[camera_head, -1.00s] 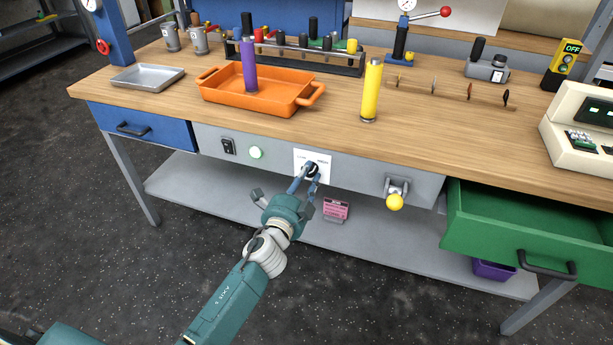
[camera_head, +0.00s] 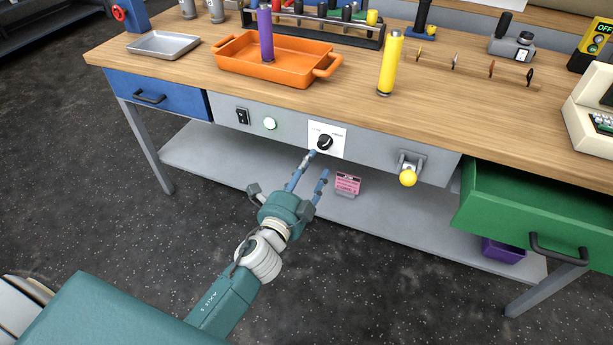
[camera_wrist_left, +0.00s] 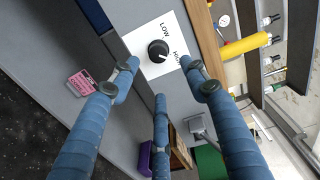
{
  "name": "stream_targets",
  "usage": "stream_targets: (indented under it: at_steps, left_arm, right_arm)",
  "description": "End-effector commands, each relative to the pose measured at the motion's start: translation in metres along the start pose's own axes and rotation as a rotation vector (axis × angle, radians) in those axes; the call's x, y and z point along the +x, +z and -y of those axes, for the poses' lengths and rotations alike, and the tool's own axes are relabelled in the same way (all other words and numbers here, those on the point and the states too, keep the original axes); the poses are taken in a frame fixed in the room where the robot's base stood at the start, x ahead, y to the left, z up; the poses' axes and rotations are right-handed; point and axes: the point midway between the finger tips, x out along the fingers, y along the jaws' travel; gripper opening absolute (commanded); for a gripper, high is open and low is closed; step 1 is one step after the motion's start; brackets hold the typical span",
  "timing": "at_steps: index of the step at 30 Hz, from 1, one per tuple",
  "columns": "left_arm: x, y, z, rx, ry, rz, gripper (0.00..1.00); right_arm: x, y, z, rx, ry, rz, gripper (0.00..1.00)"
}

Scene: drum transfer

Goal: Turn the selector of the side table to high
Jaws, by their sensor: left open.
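The selector (camera_head: 324,142) is a black round knob on a white plate on the grey front panel of the side table (camera_head: 225,107). In the left wrist view the knob (camera_wrist_left: 157,51) shows a light pointer mark angled towards the HIGH side of the plate; whether it sits exactly at HIGH I cannot tell. The words LOW and HIGH are readable there. My left gripper (camera_head: 317,165) is open and empty, its blue fingers spread just below and in front of the knob, seemingly apart from it. My right gripper is not in view.
A yellow-knobbed lever (camera_head: 408,178) sticks out right of the selector, and a green drawer (camera_head: 530,200) stands open farther right. A black switch (camera_head: 243,115) and a lit button (camera_head: 270,123) are to the left. An orange tray (camera_head: 240,65) is on the tabletop.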

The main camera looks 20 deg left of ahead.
Motion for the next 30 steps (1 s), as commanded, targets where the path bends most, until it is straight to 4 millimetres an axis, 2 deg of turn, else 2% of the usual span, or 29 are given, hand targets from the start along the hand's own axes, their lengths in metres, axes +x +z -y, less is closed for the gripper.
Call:
stream_targets:
  at_steps: [3,8,24,26,28,30]
  left_arm:
    - [-0.02,-0.001,0.0,-0.001,0.0,-0.002,0.46]
    - [-0.033,-0.001,0.0,0.001,-0.001,-0.001,0.46]
    - [-0.035,-0.001,0.0,-0.001,0.0,-0.001,0.46]
    - [-0.035,0.001,-0.005,-0.014,0.012,0.005,0.46]
    - [-0.037,0.006,-0.022,-0.058,0.049,0.025,0.46]
    - [-0.042,0.016,-0.053,-0.136,0.116,0.065,0.46]
  right_arm:
    - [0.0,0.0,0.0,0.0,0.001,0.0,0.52]
    - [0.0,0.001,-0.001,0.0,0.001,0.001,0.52]
    - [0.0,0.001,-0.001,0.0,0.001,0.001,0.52]
    - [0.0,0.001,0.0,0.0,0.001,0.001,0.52]
    - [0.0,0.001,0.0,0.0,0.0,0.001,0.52]
    - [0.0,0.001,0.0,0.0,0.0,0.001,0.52]
